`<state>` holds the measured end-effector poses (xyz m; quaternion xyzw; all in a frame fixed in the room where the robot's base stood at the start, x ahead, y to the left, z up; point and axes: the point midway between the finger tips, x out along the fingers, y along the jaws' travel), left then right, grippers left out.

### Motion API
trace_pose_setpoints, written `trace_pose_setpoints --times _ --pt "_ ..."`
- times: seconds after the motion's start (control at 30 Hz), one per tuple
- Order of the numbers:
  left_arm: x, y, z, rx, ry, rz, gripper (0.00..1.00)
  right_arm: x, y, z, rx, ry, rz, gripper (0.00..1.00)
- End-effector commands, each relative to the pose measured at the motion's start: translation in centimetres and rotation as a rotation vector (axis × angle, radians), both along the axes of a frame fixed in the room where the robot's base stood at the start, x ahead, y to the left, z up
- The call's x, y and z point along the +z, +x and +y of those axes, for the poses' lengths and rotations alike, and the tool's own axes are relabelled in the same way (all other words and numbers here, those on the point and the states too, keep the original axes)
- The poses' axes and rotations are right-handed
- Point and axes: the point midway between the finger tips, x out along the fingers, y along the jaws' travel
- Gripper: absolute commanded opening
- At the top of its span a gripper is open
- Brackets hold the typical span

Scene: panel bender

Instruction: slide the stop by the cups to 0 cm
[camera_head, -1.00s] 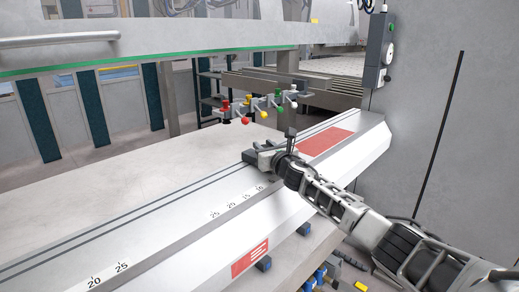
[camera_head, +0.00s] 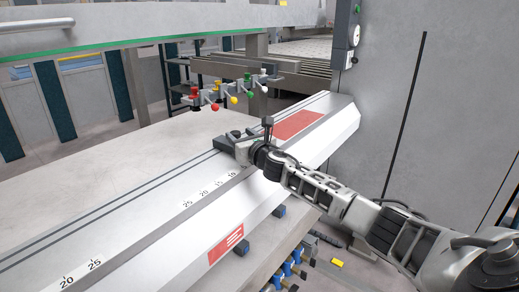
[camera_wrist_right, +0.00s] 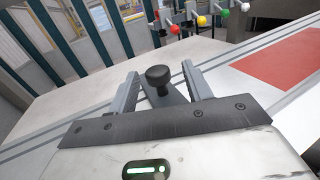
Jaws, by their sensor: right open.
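The stop shows as a dark block (camera_head: 226,141) on the grooved track of the long metal beam, beyond the printed scale numbers. In the right wrist view its round black knob (camera_wrist_right: 158,76) stands up between my two fingers. My right gripper (camera_head: 240,150) is at the stop in the head view, partly covering it. The right wrist view shows the gripper (camera_wrist_right: 160,92) open, one finger on each side of the knob, with gaps visible. I cannot tell whether a finger touches the stop's body. My left gripper is out of view.
Levers with red (camera_head: 215,107), yellow, green and white balls stand behind the beam. A red panel (camera_head: 298,125) lies on the beam to the right of my gripper. Blue fittings (camera_head: 290,268) are below its front edge. A grey cabinet wall (camera_head: 400,110) rises at right.

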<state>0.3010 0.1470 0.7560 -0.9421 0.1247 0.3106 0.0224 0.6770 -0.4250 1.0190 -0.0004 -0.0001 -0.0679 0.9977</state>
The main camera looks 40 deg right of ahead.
Motion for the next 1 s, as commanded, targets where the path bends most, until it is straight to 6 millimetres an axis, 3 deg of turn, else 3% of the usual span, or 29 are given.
trace_pose_setpoints --times 0.5,0.7,1.0 --pt "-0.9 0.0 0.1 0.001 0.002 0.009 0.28 -0.2 -10.3 1.3 -0.001 -0.003 0.003 0.50" --pt "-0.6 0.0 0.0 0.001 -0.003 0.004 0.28 -0.1 -12.1 1.5 -0.003 -0.001 0.001 0.50" --pt "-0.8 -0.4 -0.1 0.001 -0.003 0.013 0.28 0.0 -12.5 1.5 -0.004 0.000 0.000 0.50"
